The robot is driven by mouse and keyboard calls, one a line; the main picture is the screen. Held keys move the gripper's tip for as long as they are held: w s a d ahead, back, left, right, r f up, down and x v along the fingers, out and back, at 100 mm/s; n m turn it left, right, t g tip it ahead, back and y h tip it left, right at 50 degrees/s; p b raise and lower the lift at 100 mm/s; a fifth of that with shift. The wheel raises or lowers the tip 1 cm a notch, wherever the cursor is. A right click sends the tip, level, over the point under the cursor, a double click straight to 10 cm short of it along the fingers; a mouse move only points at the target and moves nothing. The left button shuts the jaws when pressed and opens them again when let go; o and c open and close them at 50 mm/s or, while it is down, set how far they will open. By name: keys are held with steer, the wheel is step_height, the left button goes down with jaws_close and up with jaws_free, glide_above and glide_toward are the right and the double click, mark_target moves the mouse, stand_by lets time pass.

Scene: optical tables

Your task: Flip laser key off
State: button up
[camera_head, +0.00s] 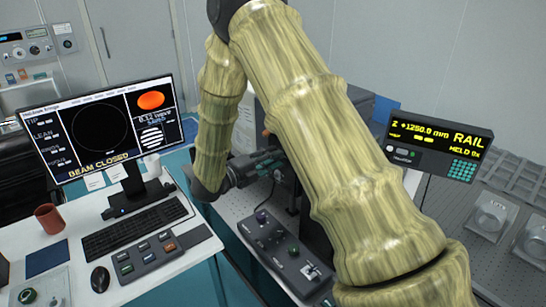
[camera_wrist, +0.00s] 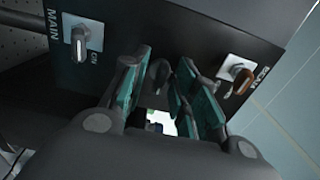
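In the wrist view a dark panel (camera_wrist: 130,20) carries two key switches. The one marked MAIN (camera_wrist: 80,40) is at left, a silver key on a white plate with ON printed beside it. The one that seems to read BEAM (camera_wrist: 240,72) is at right, with a brown-orange key on a white plate. My gripper (camera_wrist: 163,62) has teal-padded fingers, apart, in front of the panel between the two switches. Neither key is between the fingers. In the head view my gripper (camera_head: 268,166) is partly hidden by my arm, and the key panel cannot be made out.
A monitor (camera_head: 100,130) reading BEAM CLOSED, a keyboard (camera_head: 134,228) and a mug (camera_head: 49,218) stand on the left desk. A knobbed control box (camera_head: 280,252) sits below my gripper. A RAIL display (camera_head: 440,145) stands at right. A floor gap separates the tables.

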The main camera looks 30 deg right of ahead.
jaws_close()
steer(key=shift+f+n, duration=0.1)
steer(key=shift+n, duration=0.2)
steer(key=shift+n+b, duration=0.45)
steer(key=shift+n, duration=0.45)
steer(key=n, duration=0.4)
steer(key=shift+n, duration=0.3)
steer(key=n, duration=0.5)
steer(key=shift+p, duration=0.3)
steer(key=n+p, duration=0.2)
steer(key=n, duration=0.4)
